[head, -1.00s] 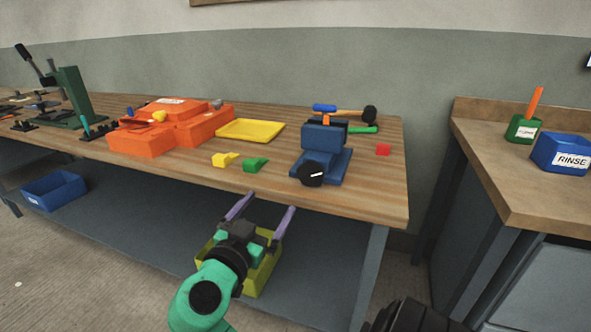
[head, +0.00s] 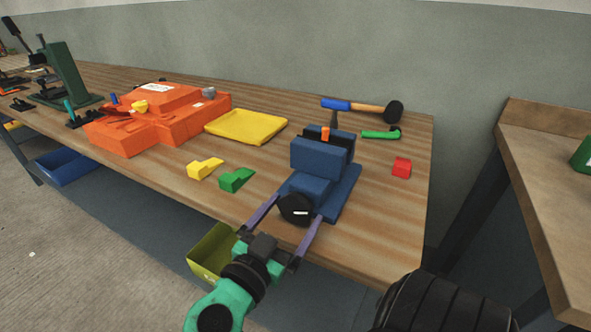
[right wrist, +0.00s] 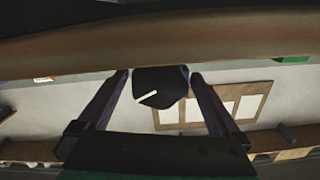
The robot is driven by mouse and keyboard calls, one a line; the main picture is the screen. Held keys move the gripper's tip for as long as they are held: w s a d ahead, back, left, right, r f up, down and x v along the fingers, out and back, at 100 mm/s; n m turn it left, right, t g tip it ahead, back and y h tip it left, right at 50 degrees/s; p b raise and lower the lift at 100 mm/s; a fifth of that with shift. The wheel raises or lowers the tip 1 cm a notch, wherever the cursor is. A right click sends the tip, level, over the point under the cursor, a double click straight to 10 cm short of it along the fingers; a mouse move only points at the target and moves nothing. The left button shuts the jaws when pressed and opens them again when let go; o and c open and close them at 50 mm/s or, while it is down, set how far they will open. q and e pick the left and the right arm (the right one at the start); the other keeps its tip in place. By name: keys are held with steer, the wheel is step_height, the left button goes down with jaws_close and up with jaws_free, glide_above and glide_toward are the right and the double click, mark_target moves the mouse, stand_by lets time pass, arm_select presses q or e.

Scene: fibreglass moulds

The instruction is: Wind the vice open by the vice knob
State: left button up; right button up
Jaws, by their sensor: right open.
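The blue vice (head: 318,157) stands near the front right edge of the wooden bench. Its black vice knob (head: 296,208) faces the bench front and has a white line, nearly level in the head view. A small orange piece (head: 325,133) shows at the top of the vice; whether the jaws hold it I cannot tell. My right gripper (head: 298,209) is open, with one purple finger at each side of the knob. In the right wrist view the knob (right wrist: 160,88) lies between the fingertips (right wrist: 159,77), with the line slanted. Contact is unclear. My left gripper is out of view.
Green (head: 237,180) and yellow (head: 205,168) blocks lie left of the vice, a red block (head: 401,168) right of it. A hammer (head: 365,108) and a green-handled tool (head: 381,134) lie behind. A yellow tray (head: 246,127) and orange mould (head: 165,118) are farther left.

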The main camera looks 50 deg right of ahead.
steer(key=shift+s+a, duration=0.1)
steer(key=shift+a, duration=0.05)
steer(key=shift+r, duration=0.1)
steer(key=shift+c, duration=1.2)
steer(key=c, duration=0.9)
steer(key=shift+n, duration=0.3)
steer(key=n, duration=0.2)
steer(key=shift+s+n, duration=0.15)
steer(key=shift+n, duration=0.15)
steer(key=shift+n+p, duration=0.3)
steer(key=shift+n, duration=1.5)
